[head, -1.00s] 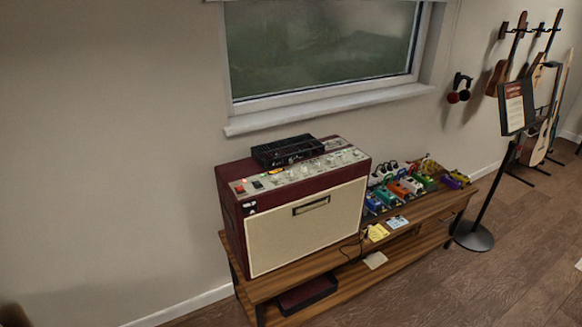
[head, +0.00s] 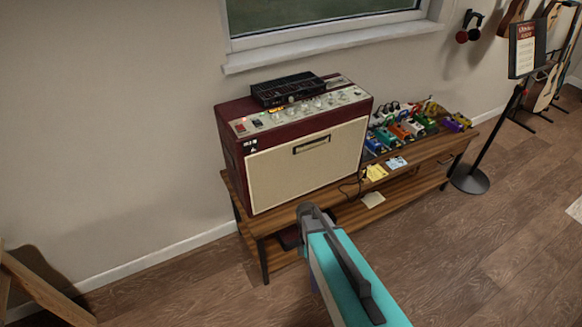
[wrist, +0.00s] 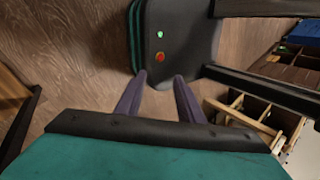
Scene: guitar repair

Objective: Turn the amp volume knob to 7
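The amp (head: 307,165) is dark red with a cream grille and stands on a low wooden bench. Its top control panel (head: 302,109) carries a row of several small knobs and a red-lit switch at the left end. Labels and knob settings are too small to read, and I cannot tell which knob is volume. My teal arm rises from the bottom of the head view, in front of the bench; its fingertips cannot be made out there. In the wrist view my gripper (wrist: 158,78) has two purple fingers apart with nothing between them, well away from the amp.
A black box (head: 288,90) sits on the amp behind the knobs. Several coloured pedals (head: 405,130) and paper notes lie on the bench (head: 290,216) to the right. A music stand (head: 488,140) stands farther right. The wrist view shows a wooden divided holder (wrist: 255,115).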

